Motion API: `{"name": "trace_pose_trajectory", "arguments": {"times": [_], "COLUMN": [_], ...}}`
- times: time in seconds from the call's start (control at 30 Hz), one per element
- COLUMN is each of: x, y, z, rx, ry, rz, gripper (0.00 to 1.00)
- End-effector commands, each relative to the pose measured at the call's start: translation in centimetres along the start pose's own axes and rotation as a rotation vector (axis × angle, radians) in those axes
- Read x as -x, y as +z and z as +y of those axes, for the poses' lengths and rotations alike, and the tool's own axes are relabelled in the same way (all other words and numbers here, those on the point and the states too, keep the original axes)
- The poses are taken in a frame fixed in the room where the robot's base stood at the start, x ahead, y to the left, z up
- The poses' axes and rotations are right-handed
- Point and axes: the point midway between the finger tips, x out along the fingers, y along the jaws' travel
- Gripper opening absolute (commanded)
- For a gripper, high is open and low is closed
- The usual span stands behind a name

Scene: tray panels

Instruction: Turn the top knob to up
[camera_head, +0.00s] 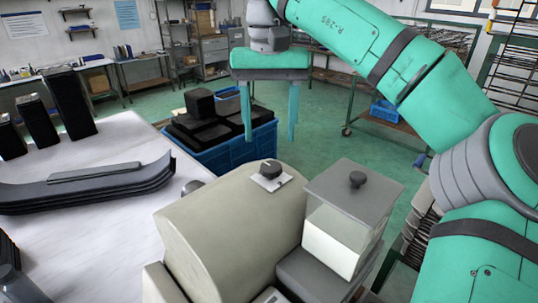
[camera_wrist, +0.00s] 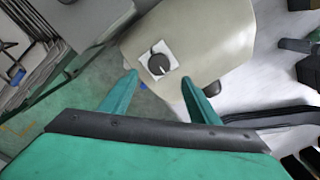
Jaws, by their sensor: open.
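The top knob (camera_head: 270,169) is a small dark round knob on a white square plate, on top of a beige rounded machine housing (camera_head: 225,215). In the wrist view the knob (camera_wrist: 158,64) carries a light pointer mark, and its plate sits between and beyond my fingertips. My gripper (camera_head: 269,138) is open and empty, pointing down above and behind the knob in the head view. It also shows in the wrist view (camera_wrist: 158,75), with fingers apart and not touching the knob.
A blue crate (camera_head: 225,152) with dark blocks stands behind the housing. A white table (camera_head: 120,140) on the left bears stacked dark curved panels (camera_head: 90,185) and several black upright blocks (camera_head: 70,102). The space around my fingers looks free.

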Motion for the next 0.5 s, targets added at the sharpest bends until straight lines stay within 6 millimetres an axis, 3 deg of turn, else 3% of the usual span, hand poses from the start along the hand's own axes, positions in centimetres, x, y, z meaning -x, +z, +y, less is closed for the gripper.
{"name": "trace_pose_trajectory", "arguments": {"times": [0.23,0.5], "x": [-4.1,-6.9], "y": [0.0,0.0], "z": [0.3,-0.1], "rx": [-0.004,0.001], "ry": [-0.003,-0.001], "rz": [-0.003,0.0], "gripper": [0.56,0.56]}}
